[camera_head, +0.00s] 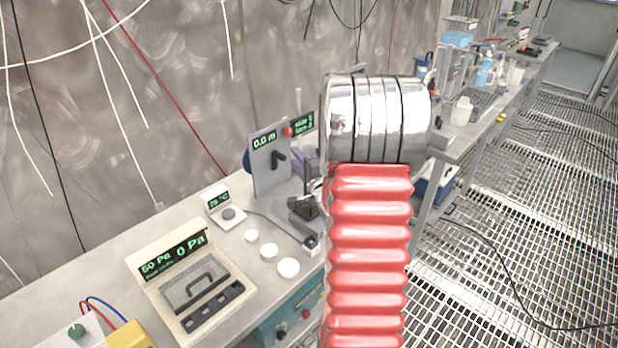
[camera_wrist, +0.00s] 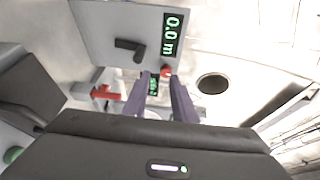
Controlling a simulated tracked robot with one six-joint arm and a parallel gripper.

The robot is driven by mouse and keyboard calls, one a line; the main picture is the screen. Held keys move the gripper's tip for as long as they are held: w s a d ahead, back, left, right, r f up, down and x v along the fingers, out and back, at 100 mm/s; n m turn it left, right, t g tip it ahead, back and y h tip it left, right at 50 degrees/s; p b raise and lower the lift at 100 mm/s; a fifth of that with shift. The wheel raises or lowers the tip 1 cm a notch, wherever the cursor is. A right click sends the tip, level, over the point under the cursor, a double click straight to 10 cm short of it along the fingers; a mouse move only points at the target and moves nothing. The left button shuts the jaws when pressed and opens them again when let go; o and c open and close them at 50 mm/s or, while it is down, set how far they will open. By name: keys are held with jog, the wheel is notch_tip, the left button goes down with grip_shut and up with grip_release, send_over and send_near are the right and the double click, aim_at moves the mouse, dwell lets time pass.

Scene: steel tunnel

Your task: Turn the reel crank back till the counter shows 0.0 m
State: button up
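The reel panel (camera_head: 262,182) is a grey upright plate on the bench, also in the wrist view (camera_wrist: 90,30). Its counter (camera_head: 264,141) reads 0.0 m, and it reads the same in the wrist view (camera_wrist: 172,35). The black bent crank (camera_head: 279,159) is on the plate's face, also in the wrist view (camera_wrist: 129,48). My arm hides part of the bench in the head view.
A red knob (camera_head: 288,132) and a second green display (camera_head: 303,122) are beside the panel. A 0 Pa gauge box (camera_head: 190,282), a 25 °C meter (camera_head: 222,208) and white discs (camera_head: 268,250) lie on the bench nearer.

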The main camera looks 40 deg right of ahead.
jog(key=v, duration=0.8)
jog(key=shift+f, duration=0.7)
jog(key=shift+s, duration=0.1)
dwell(0.3)
